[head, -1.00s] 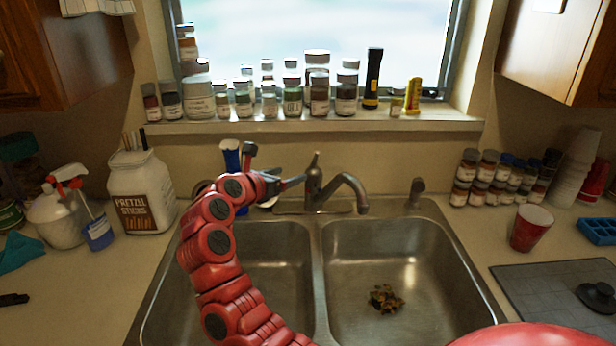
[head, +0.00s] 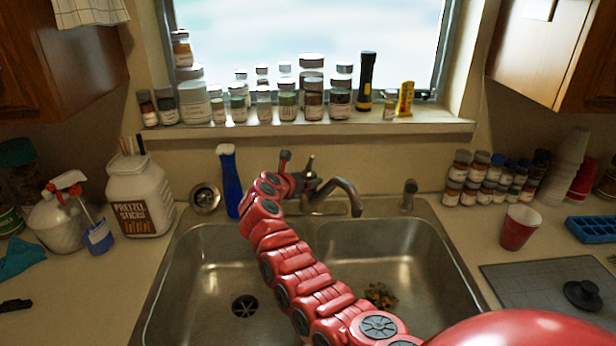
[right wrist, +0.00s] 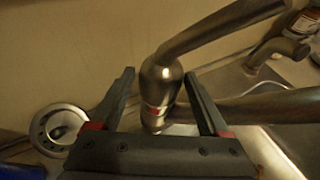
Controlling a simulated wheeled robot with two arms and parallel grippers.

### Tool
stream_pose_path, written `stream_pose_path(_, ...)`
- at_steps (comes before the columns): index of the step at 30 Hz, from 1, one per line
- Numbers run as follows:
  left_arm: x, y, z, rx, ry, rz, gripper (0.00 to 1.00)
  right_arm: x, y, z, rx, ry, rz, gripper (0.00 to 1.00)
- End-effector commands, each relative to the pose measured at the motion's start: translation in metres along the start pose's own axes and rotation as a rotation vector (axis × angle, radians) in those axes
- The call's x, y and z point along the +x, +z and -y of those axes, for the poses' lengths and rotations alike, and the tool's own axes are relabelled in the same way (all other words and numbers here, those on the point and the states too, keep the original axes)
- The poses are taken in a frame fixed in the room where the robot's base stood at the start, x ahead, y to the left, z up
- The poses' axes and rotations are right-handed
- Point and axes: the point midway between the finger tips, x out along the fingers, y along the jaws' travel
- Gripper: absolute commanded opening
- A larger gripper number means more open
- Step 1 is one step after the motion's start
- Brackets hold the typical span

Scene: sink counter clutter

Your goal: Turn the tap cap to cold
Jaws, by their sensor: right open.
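The tap (head: 335,190) is dark metal and stands behind the double sink. Its domed cap (right wrist: 161,72) shows in the right wrist view, with a lever (right wrist: 215,32) rising to the upper right and a red mark low on the body. The spout (right wrist: 265,106) points right. My right gripper (right wrist: 158,78) is open, its two fingers on either side of the cap in that view. I cannot tell whether they touch it. In the head view the right gripper (head: 294,180) is beside the tap's left side, partly hidden by its own wrist. My left gripper is not in view.
A blue bottle (head: 229,182) and a round metal strainer (head: 205,198) stand left of the tap. A small sprayer (head: 409,194) is to its right. Jars line the windowsill (head: 425,118) above. Food scraps (head: 380,295) lie in the right basin.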

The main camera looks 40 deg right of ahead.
Motion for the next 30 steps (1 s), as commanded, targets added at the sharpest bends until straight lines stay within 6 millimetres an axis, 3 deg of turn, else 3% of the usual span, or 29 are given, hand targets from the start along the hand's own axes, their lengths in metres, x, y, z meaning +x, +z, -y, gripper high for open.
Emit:
stream_pose_path(6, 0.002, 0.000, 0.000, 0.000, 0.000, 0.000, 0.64, 0.012, -0.001, 0.001, 0.000, -0.001, -0.003, 0.79)
stream_pose_path(15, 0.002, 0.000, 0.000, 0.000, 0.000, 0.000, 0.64, 0.014, -0.001, 0.001, 0.001, -0.001, -0.003, 0.77)
stream_pose_path(26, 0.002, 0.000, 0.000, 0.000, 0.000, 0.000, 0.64, 0.013, -0.001, 0.001, 0.001, -0.001, -0.003, 0.12)
stream_pose_path(30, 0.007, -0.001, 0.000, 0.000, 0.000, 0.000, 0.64, 0.013, 0.001, 0.002, -0.003, 0.008, -0.005, 0.11)
